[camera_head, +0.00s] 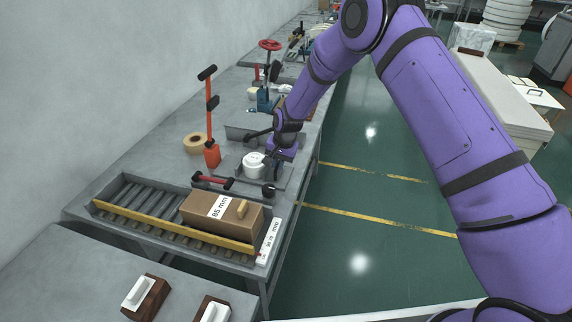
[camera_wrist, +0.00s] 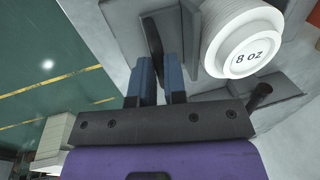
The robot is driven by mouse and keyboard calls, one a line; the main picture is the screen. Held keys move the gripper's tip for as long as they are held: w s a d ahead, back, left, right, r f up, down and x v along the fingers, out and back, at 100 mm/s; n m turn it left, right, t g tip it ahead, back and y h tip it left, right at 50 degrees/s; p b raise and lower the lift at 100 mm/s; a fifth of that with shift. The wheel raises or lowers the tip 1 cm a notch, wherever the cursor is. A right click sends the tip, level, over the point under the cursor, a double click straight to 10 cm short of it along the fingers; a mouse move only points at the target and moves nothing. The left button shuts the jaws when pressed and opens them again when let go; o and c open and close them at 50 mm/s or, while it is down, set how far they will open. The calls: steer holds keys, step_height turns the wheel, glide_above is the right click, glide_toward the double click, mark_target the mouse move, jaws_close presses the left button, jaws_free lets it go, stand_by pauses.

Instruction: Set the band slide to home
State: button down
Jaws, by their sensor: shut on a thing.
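The white round form (camera_head: 253,161) stands on a grey machine on the bench in the head view. In the wrist view the white form (camera_wrist: 245,45) shows "8 oz" on its end. My gripper (camera_head: 279,166) is at the machine's right side, beside the white form. In the wrist view my gripper (camera_wrist: 158,62) has its blue fingers on either side of a dark upright plate (camera_wrist: 151,36), shut on it. The plate appears to belong to the slide, but its lower part is hidden between the fingers. The slide's home mark is not visible.
A short black rod (camera_wrist: 260,93) sticks up close to my gripper. A roller tray (camera_head: 130,213) holds a brown box (camera_head: 205,222) marked "85 mm" nearer the front. A tape roll (camera_head: 195,143) and a red-handled tool (camera_head: 211,125) stand left of the machine. Open green floor lies to the right.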

steer(key=shift+w+a, duration=0.1)
steer(key=shift+a, duration=0.2)
steer(key=c, duration=1.2)
jaws_free()
steer(key=shift+a, duration=0.1)
steer(key=shift+o, duration=0.2)
steer(key=shift+r, duration=0.15)
step_height(320, 180, up, 10)
steer(key=d, duration=0.2)
steer(key=shift+s+r, duration=0.15)
steer(key=shift+s, duration=0.2)
